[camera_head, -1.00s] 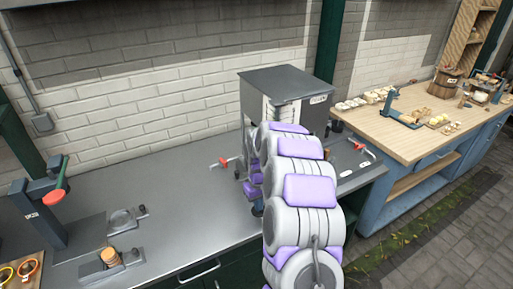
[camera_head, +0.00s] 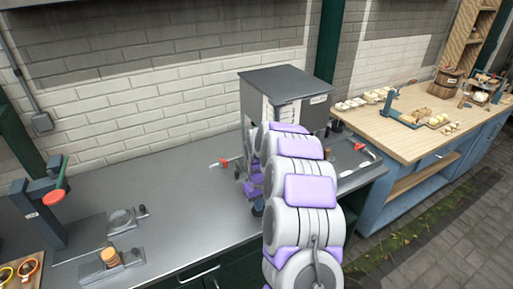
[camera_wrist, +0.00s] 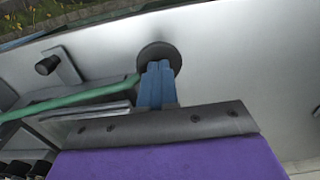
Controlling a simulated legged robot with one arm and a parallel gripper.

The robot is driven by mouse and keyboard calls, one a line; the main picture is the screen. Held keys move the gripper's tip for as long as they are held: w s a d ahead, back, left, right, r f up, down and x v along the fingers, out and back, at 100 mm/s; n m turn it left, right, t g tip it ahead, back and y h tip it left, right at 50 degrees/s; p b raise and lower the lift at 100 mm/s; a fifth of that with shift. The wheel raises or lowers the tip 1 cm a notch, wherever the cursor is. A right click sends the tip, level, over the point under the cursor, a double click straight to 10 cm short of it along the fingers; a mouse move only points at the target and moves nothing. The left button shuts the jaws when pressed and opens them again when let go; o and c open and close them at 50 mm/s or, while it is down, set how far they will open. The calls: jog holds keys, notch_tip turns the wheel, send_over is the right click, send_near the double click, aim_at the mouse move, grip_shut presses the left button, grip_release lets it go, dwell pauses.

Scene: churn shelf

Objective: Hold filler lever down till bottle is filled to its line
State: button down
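Red-handled valves stand left (camera_head: 222,162) and right (camera_head: 360,147) of the machine. A wooden table (camera_head: 420,135) with small goods is at the right.

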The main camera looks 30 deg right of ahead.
dwell(0.4)
jog(key=shift+r+p, duration=0.45)
jog(key=shift+r, duration=0.7)
jog(key=shift+r+p, duration=0.4)
jog(key=shift+r, duration=0.5)
jog(key=shift+r+p, duration=0.4)
jog(key=shift+r, duration=0.75)
jog(key=shift+r+p, duration=0.4)
jog(key=shift+r, duration=0.55)
